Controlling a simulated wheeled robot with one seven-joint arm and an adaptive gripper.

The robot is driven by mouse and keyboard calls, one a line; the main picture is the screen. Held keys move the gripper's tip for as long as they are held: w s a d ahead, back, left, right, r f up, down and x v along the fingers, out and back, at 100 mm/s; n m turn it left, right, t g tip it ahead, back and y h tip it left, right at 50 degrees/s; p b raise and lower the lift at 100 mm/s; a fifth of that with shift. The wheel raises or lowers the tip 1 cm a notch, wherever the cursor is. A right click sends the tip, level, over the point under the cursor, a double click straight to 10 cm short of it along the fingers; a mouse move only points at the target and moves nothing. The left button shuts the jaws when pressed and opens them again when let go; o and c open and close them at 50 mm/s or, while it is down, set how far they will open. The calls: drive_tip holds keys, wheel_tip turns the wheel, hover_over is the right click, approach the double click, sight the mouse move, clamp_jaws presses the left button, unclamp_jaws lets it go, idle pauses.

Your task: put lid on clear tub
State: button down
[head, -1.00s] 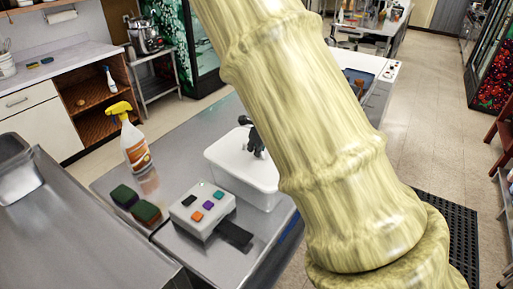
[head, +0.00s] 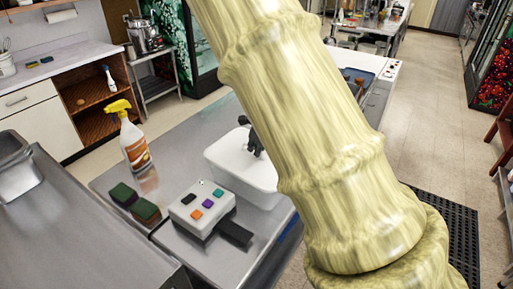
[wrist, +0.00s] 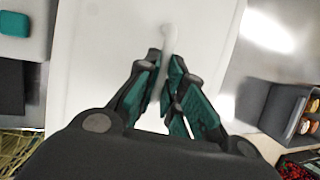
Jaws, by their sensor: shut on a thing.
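A pale white tub-like box (head: 258,188) stands on the steel counter in the head view, its right side hidden by my arm. My gripper (head: 255,150) is small and dark over its top. In the wrist view my gripper (wrist: 164,85) is shut on a thin pale upright part of the white lid (wrist: 100,60), whose broad flat surface fills the middle. The lid blends with the box, so I cannot tell whether it rests flat on the rim or sits just above it.
A grey box with coloured buttons (head: 202,210) stands in front of the tub. Two dark sponges (head: 145,210) and a yellow-topped spray bottle (head: 133,145) are to the left. A grey container with jars (wrist: 290,112) is at right in the wrist view. Bare counter lies between bottle and tub.

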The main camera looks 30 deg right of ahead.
drive_tip(key=shift+f, duration=0.1)
drive_tip(key=c, duration=1.5)
unclamp_jaws()
drive_tip(key=shift+o, duration=0.2)
drive_tip(key=shift+r+p, duration=2.6)
drive_tip(key=shift+r, duration=1)
drive_tip(key=shift+f, duration=0.1)
